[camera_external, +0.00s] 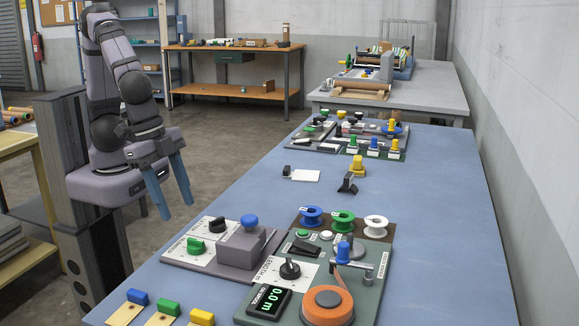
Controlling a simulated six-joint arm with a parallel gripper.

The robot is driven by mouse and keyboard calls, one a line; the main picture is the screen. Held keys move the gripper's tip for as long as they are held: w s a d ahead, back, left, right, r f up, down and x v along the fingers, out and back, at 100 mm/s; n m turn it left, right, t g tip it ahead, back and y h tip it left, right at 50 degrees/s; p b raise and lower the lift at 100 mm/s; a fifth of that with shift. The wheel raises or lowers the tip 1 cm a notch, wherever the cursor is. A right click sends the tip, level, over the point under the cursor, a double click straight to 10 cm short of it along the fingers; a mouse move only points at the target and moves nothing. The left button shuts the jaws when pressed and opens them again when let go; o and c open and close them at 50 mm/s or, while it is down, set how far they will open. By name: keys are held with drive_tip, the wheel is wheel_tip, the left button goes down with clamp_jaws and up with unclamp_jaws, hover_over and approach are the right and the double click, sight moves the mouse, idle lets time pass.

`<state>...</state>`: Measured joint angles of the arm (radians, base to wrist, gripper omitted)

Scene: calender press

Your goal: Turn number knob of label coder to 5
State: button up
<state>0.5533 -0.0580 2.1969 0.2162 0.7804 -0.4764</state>
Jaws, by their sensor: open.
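A grey-and-white panel at the near left of the blue table (400,220) looks like the label coder (235,258). It carries a black knob (217,225), a green knob (196,246) and a grey block with a blue ball handle (250,221). The lettering is too small to read, so I cannot tell which knob is the number knob or where it points. My gripper (177,207) is open and empty, its two blue fingers pointing down. In the picture it is left of the panel, apart from both knobs.
A green panel right of the coder holds a black dial (290,268), a display reading 0.0 m (268,301), an orange reel (327,305) and coloured spools (343,221). Coloured blocks (168,308) lie at the front edge. More panels stand farther back; the table's middle is mostly clear.

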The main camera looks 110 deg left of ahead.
sight(195, 239)
drive_tip(key=shift+w+d+f+n+t+b, duration=0.2)
drive_tip(key=shift+w+d+f+n, duration=0.25)
drive_tip(key=shift+w+f, duration=0.5)
drive_tip(key=shift+w+d+f+n+t+b, duration=0.15)
drive_tip(key=shift+w+d+f+n, duration=0.3)
drive_tip(key=shift+w+f, duration=0.5)
drive_tip(key=shift+w+d+f+n+t+b, duration=0.1)
drive_tip(key=shift+w+d+f+n+t, duration=0.2)
drive_tip(key=shift+w+d+f, duration=0.5)
drive_tip(key=shift+w+a, duration=0.15)
drive_tip(key=shift+a, duration=0.05)
drive_tip(key=shift+c, duration=0.7)
drive_tip(key=c, duration=0.9)
